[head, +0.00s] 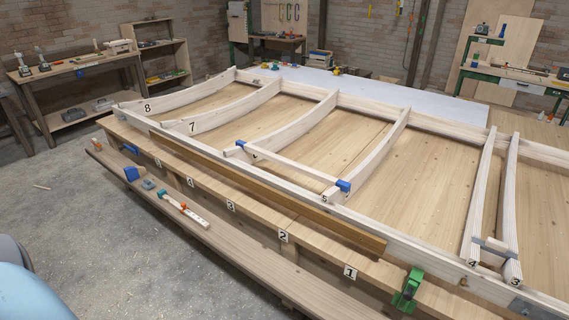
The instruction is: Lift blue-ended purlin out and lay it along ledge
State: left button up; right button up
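The blue-ended purlin (293,167) is a pale wooden bar with a blue block at each end. It lies across the front ends of the ribs marked 6 and 5 (380,148), a little inside the frame's front rail. A long darker brown timber (270,188) lies along the front, just outside that rail. In front of it runs a wooden ledge (315,240) with number tags on its front face. A lower plank (240,258) runs below the ledge. Neither of my grippers is in view.
A green clamp (408,290) stands on the ledge's right end. A tool with orange and teal parts (181,207) and smaller items lie on the lower plank. A short crosspiece (495,246) joins ribs 4 and 3. Open concrete floor (100,220) is at left.

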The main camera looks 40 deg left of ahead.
aim_at(345, 187)
jog(key=i+j+z, duration=0.1)
jog(key=j+z, duration=0.2)
jog(key=j, duration=0.65)
jog(key=j+z, duration=0.25)
jog(key=j, duration=0.75)
